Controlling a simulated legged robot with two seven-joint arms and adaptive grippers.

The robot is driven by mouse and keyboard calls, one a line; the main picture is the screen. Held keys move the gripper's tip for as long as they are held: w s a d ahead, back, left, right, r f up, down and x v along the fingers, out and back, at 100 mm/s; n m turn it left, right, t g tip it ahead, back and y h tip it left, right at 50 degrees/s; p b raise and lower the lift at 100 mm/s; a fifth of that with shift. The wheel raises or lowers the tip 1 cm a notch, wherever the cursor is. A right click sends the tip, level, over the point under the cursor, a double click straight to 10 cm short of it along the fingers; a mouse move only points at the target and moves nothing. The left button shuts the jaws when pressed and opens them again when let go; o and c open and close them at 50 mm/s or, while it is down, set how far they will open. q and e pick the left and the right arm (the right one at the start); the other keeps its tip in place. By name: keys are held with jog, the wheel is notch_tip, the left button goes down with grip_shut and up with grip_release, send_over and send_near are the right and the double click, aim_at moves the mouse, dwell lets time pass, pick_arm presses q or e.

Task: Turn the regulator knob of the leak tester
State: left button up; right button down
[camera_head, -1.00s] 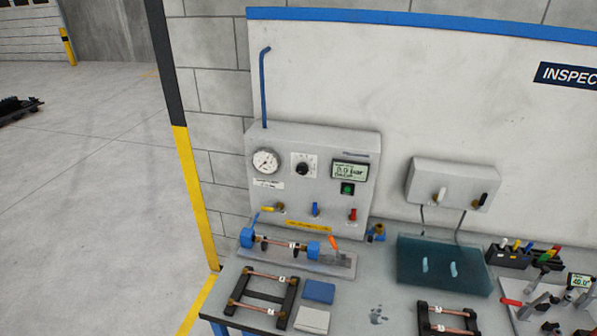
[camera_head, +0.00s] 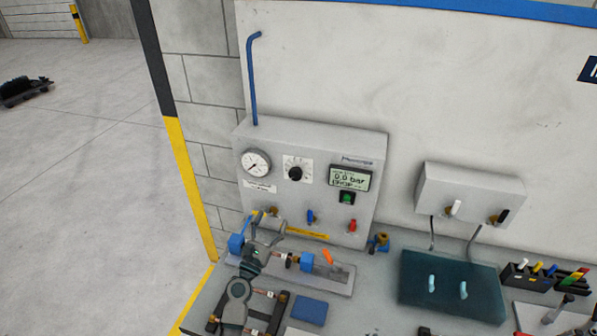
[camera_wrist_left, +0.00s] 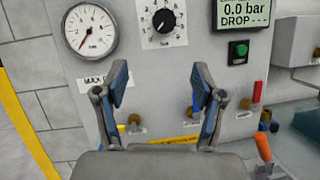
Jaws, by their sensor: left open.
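The leak tester (camera_head: 325,150) is a grey box at the back of the bench. Its black regulator knob (camera_head: 295,173) sits on a white dial plate between the round gauge (camera_head: 256,162) and the display (camera_head: 350,178), which reads 0.0 bar. In the left wrist view the knob (camera_wrist_left: 163,20) is at the top, above and between my fingertips. My left gripper (camera_head: 268,228) is open and empty, below the knob in front of the tester's lower face. It also shows in the left wrist view (camera_wrist_left: 160,85), fingers apart. My right gripper is not in view.
A fixture with a copper tube (camera_head: 278,256) and blue clamps lies under my left gripper. Small coloured valves (camera_head: 310,216) line the tester's lower face.

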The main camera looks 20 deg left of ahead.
pick_arm(q)
notch_tip(320, 180, up, 2)
jog(key=w, duration=0.1)
send_near(294, 177)
jog(key=b+x, duration=0.1)
jog(key=x, duration=0.7)
jog(key=shift+w+d+r, duration=0.1)
jog(key=shift+w+d, duration=0.15)
jog(key=shift+w, duration=0.1)
jog(key=shift+w+a+r, duration=0.1)
jog(key=shift+w+r, duration=0.1)
jog(key=shift+w, duration=0.45)
jog(key=shift+a, duration=0.1)
jog(key=shift+c, duration=1.1)
jog(key=shift+r, duration=0.1)
jog(key=c, duration=0.9)
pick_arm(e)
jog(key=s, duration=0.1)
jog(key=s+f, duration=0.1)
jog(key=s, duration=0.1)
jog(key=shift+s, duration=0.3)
